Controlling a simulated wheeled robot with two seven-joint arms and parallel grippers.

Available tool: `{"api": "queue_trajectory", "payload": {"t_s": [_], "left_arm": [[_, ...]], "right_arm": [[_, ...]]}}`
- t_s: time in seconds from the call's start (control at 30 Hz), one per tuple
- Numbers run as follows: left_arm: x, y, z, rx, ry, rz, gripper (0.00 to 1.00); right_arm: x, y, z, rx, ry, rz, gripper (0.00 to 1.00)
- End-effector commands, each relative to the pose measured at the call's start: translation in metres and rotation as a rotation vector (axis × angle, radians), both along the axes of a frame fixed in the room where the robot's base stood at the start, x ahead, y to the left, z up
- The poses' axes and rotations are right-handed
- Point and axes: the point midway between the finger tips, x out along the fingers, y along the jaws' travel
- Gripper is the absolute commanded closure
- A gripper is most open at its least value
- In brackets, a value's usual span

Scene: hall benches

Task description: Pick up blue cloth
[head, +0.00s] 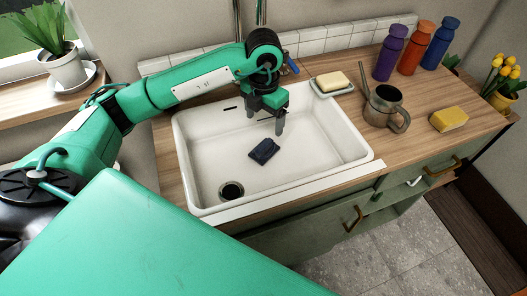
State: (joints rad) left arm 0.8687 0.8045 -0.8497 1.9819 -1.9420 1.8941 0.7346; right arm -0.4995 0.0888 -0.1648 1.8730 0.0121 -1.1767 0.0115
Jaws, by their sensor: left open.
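The blue cloth (264,151) lies folded, dark navy, on the floor of the white sink (205,165). My left gripper (265,124) hangs over the sink's back part with its fingers pointing down. It is open and empty. In the picture it sits just above the cloth, with a gap between the fingertips and the cloth. My right gripper is not in view.
The sink's raised rim surrounds the cloth, and a drain (231,191) is at its front left. A soap dish (333,90), a metal watering can (385,108), a yellow sponge (449,119) and several bottles (415,48) stand on the counter to the right.

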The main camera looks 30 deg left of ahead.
Motion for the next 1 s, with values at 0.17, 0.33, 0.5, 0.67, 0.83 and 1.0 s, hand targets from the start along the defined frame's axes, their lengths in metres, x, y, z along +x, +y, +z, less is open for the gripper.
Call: {"api": "queue_trajectory", "payload": {"t_s": [0.17, 0.33, 0.5, 0.67, 0.83, 1.0], "left_arm": [[-0.001, 0.001, -0.029, 0.01, 0.001, -0.001, 0.22], [0.0, 0.001, -0.055, 0.008, -0.001, 0.001, 0.22], [0.0, 0.001, -0.065, 0.007, -0.002, 0.0, 0.22], [-0.001, 0.001, -0.079, 0.007, 0.001, 0.001, 0.22], [0.0, 0.0, -0.106, 0.006, 0.001, 0.001, 0.22], [0.0, 0.0, -0.117, 0.005, -0.003, 0.0, 0.22]], "right_arm": [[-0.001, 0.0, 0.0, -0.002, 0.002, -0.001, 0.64], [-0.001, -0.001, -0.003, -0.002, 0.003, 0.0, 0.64], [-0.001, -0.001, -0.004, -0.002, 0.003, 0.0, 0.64], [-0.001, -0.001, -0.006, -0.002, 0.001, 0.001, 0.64], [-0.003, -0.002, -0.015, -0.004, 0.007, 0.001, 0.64], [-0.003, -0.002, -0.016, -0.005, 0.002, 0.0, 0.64]]}}
